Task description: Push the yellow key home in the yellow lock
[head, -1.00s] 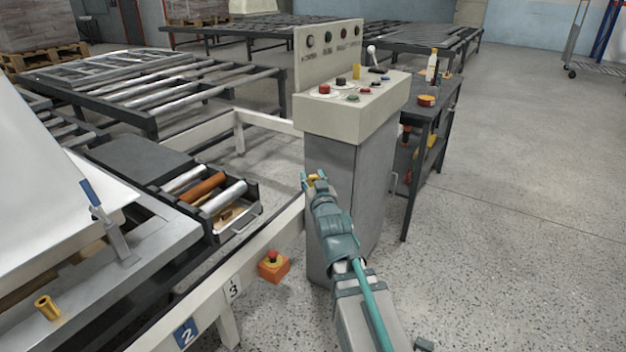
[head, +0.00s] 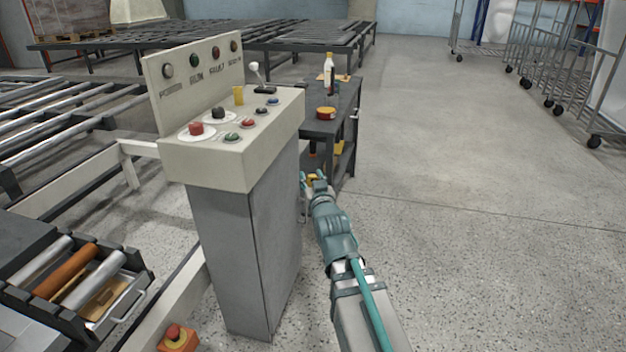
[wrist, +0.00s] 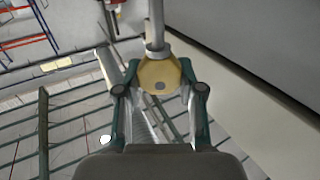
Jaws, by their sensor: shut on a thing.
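My gripper (head: 314,181) is shut on the yellow key (wrist: 159,73), which has a flat yellow head with a dark round spot and a grey metal shaft pointing away from the fingers. In the head view only a bit of yellow shows between the fingertips. The gripper is in front of the console's right side, below its top, and the key touches nothing else that I can see. A small upright yellow piece (head: 238,95) stands on the console top; I cannot tell whether it is the yellow lock. No keyhole is clearly visible.
The grey console (head: 240,150) carries coloured buttons and a white-knobbed lever (head: 256,76). A dark table (head: 345,105) with a bottle stands behind it. An orange emergency-stop box (head: 178,338) is at lower left. The floor to the right is open.

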